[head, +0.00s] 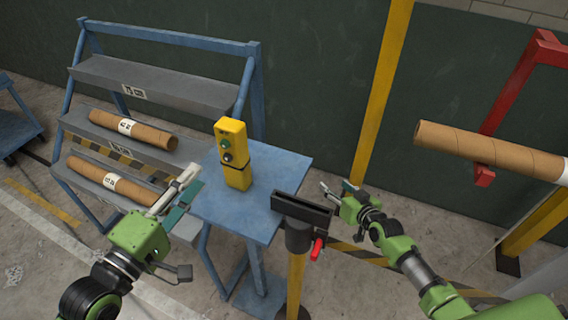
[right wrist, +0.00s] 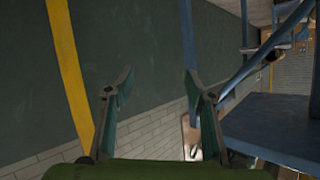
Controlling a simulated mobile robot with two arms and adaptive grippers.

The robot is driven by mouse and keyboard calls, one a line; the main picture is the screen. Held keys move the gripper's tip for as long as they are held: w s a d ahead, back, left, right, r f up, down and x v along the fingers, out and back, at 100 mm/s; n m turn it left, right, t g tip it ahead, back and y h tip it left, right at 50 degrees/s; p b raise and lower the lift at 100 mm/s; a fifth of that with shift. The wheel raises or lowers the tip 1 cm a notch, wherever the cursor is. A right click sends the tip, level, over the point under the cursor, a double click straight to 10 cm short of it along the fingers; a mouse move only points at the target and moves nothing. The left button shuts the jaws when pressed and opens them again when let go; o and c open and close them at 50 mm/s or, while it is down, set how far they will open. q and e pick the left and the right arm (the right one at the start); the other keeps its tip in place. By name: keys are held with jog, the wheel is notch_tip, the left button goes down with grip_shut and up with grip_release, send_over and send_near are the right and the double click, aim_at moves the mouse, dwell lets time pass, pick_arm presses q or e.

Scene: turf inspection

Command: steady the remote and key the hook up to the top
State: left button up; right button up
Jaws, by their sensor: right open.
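The remote (head: 232,155) is a yellow box with a green button and a dark button. It stands upright on the blue table (head: 285,165) in the head view. My left gripper (head: 197,178) is at the table's left edge, left of the remote and apart from it; its jaw gap is unclear. My right gripper (head: 334,186) is right of the table, open and empty.
A blue rack (head: 160,80) with cardboard rolls (head: 133,129) stands at the left. A post with a dark top plate (head: 301,209) and red handle (head: 317,248) stands between the table and my right arm.

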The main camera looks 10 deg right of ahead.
jog(key=w+a+r+n+t+y, duration=0.1)
jog(key=w+a+r+y, duration=0.1)
jog(key=r, duration=0.8)
jog(key=w+a+r+n+t+y, duration=0.1)
jog(key=w+a+r+t, duration=0.15)
jog(key=r, duration=0.75)
jog(key=n+g+y, duration=0.6)
jog(key=n+g, duration=0.3)
send_near(236, 162)
jog(key=shift+t, duration=0.25)
jog(key=x, duration=0.4)
jog(key=d+f+x, duration=0.1)
jog(key=x, duration=0.3)
jog(key=w+d+f+x, duration=0.1)
jog(key=x, duration=0.3)
jog(key=shift+w+a+f, duration=0.25)
jog(key=shift+a, duration=0.1)
jog(key=c, duration=1.4)
pick_arm(q)
grip_shut()
